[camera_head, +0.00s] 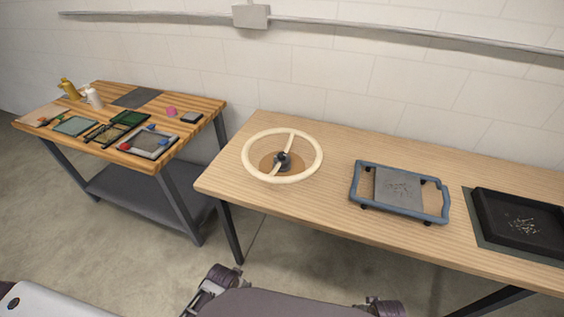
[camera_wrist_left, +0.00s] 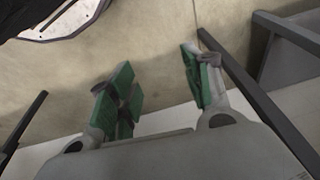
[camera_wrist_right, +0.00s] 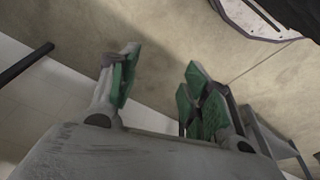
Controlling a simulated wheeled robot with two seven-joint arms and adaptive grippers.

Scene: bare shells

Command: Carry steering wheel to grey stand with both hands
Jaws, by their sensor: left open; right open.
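The steering wheel (camera_head: 285,179), a cream ring with a spoke across it and a dark hub, lies on the long wooden table in the head view. A brown round patch and a grey piece show under its middle. I cannot tell whether that grey piece belongs to the wheel. My left gripper (camera_wrist_left: 157,76) is open and empty in the left wrist view, with green finger pads over bare floor. My right gripper (camera_wrist_right: 160,78) is open and empty in the right wrist view, also over floor. Neither touches the wheel.
The wooden table (camera_head: 330,215) also carries a blue frame (camera_head: 446,204) with a grey plate (camera_head: 385,184) and a black tray (camera_head: 482,215) at right. A second table (camera_head: 207,105) with bottles and small trays stands left. Floor shows between the tables.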

